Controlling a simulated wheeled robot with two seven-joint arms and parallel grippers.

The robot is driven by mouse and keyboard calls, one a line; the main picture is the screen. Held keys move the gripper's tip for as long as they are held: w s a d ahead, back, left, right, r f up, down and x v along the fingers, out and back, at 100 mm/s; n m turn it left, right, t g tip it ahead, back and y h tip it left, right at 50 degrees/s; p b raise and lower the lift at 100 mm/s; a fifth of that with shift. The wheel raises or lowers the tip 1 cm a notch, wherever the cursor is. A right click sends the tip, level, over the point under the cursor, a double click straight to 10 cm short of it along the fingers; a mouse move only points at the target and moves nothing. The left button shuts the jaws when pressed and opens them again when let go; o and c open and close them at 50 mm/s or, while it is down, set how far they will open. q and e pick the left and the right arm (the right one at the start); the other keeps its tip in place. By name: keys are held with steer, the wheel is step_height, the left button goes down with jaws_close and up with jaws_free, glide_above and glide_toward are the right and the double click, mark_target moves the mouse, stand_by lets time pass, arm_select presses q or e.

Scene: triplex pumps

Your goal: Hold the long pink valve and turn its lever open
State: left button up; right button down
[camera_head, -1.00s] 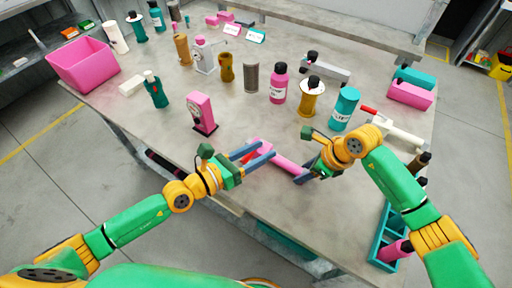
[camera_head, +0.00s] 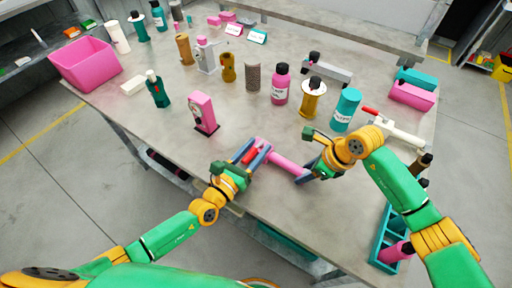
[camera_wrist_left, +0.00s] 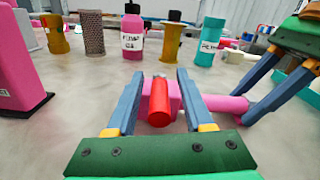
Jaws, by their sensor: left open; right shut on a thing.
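The long pink valve (camera_head: 286,163) lies near the front edge of the table; it also shows in the left wrist view (camera_wrist_left: 222,103). Its red lever (camera_wrist_left: 159,105) points toward the left wrist camera and also shows in the head view (camera_head: 250,156). My left gripper (camera_head: 257,150) is open, with one finger on each side of the lever; gaps show on both sides in the left wrist view (camera_wrist_left: 158,78). My right gripper (camera_head: 301,176) is shut on the valve's right end; its fingers partly hide that end.
A pink gauge box (camera_head: 203,112) stands behind my left gripper. Pink (camera_head: 280,85), yellow (camera_head: 313,98) and teal (camera_head: 345,108) containers stand behind the valve. A white valve with a red lever (camera_head: 392,126) lies to the right. A teal tray (camera_head: 381,238) is at the front right.

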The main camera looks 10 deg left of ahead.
arm_select(q)
jaws_close()
steer(key=shift+d, duration=0.1)
stand_by(1.3)
